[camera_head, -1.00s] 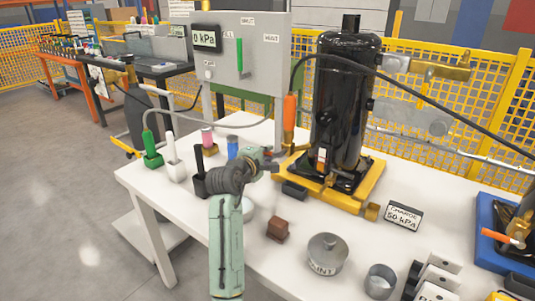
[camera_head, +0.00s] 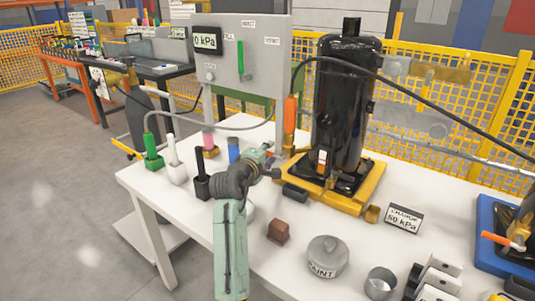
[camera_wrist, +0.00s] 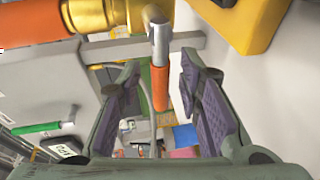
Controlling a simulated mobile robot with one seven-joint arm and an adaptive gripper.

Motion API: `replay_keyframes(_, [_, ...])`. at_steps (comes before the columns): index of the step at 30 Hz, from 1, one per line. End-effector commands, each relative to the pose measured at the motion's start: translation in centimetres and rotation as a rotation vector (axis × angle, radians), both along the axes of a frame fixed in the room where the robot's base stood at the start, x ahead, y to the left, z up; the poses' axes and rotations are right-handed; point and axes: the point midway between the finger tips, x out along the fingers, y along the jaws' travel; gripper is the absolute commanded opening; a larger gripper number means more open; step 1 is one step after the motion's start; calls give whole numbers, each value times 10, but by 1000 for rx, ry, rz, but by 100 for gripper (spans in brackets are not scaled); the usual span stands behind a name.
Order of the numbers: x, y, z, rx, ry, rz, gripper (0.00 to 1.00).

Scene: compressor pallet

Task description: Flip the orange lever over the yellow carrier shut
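In the wrist view an orange lever (camera_wrist: 159,88) on a silver rod extends from a brass valve (camera_wrist: 153,12). The lever lies between the two fingers of my gripper (camera_wrist: 160,95), which are open with gaps on both sides. The yellow carrier (camera_wrist: 248,18) is at the upper right there. In the head view the yellow carrier (camera_head: 365,197) sits under the black compressor (camera_head: 340,110). My gripper (camera_head: 265,158) is at its left side, low over the table. The lever is not clearly seen in the head view, where my gripper covers that area.
A thick orange hose grip (camera_head: 290,113) stands upright beside the compressor, its black hose arching right. A grey panel (camera_head: 240,55) reading 0 kPa is behind. Green, white and black holders stand left. A brown block (camera_head: 278,231) and grey tin (camera_head: 327,258) are in front.

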Motion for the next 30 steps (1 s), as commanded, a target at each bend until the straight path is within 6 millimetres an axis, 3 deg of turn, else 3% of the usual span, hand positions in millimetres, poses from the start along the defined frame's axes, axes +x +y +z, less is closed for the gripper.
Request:
replay_keyframes(8, [-8, 4, 2, -1, 0, 1, 32])
replay_keyframes(21, [-87, 35, 18, -1, -1, 1, 32])
replay_keyframes(30, [-110, 44, 22, 0, 0, 0, 32])
